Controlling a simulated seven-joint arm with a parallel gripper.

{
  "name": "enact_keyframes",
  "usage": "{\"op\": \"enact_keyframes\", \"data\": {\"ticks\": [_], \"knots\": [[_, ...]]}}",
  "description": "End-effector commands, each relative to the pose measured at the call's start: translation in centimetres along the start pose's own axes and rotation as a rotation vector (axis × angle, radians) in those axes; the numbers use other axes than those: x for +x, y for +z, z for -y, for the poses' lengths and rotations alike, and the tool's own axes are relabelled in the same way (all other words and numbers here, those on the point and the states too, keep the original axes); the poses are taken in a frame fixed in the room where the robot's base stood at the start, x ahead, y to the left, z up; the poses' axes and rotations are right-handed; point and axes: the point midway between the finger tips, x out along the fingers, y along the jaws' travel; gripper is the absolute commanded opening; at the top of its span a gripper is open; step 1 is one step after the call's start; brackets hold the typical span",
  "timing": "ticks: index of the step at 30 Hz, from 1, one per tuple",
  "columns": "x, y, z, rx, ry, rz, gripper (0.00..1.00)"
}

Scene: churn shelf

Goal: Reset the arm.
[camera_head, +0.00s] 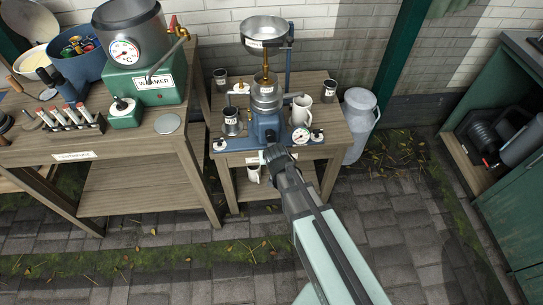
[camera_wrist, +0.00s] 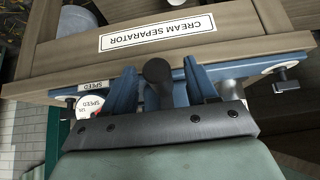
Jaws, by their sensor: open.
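My arm reaches up from the bottom right in the head view. My gripper (camera_head: 280,160) is at the front edge of the cream separator's stand, close to the separator's blue base (camera_head: 266,128). The jaws are open, and I see nothing held. In the wrist view, the dark front of my gripper (camera_wrist: 158,122) is close to blue parts and a dark rounded knob (camera_wrist: 158,73). I cannot tell whether it touches them. The tips are partly hidden.
The workbench (camera_head: 120,150) at left carries a warmer (camera_head: 150,84). A green cabinet (camera_head: 510,190) is at right. Paving between is clear.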

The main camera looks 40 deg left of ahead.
Motion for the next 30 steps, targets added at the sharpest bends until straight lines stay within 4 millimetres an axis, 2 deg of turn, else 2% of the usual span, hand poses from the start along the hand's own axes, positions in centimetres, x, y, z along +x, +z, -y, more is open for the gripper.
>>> {"op": "enact_keyframes", "data": {"ticks": [13, 27, 30], "knots": [[0.44, 0.03, -0.01, 0.0, 0.0, 0.0, 0.56], [0.42, 0.02, -0.01, 0.0, 0.0, 0.0, 0.12], [0.42, 0.02, -0.01, 0.0, 0.0, 0.0, 0.05]]}}
